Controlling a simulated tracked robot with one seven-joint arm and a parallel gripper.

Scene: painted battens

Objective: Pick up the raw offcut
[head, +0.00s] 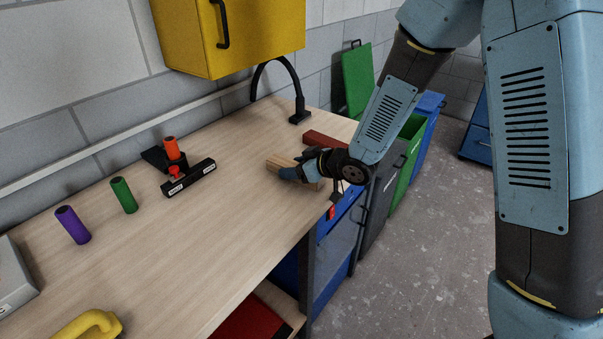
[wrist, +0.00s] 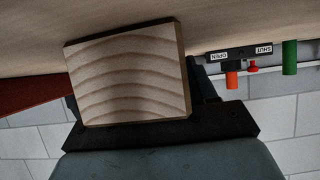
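The raw offcut is a pale, unpainted wooden block (head: 278,163) near the front right part of the workbench. In the wrist view its end grain (wrist: 128,75) fills the middle, with curved growth rings. My gripper (head: 301,170) is at the offcut, with wood showing on both sides of it in the head view. In the wrist view the dark fingers of my gripper (wrist: 138,100) flank the block, one at each side. The block hides their inner faces, so I cannot tell whether they press on it. I cannot tell whether the block is clear of the bench.
A dark red batten (head: 325,140) lies just behind my gripper. A black lamp base (head: 299,116), an orange-handled fixture (head: 172,155), a green cylinder (head: 124,195) and a purple cylinder (head: 73,225) stand on the bench. The middle of the bench is clear. Bins (head: 408,160) stand beyond its right end.

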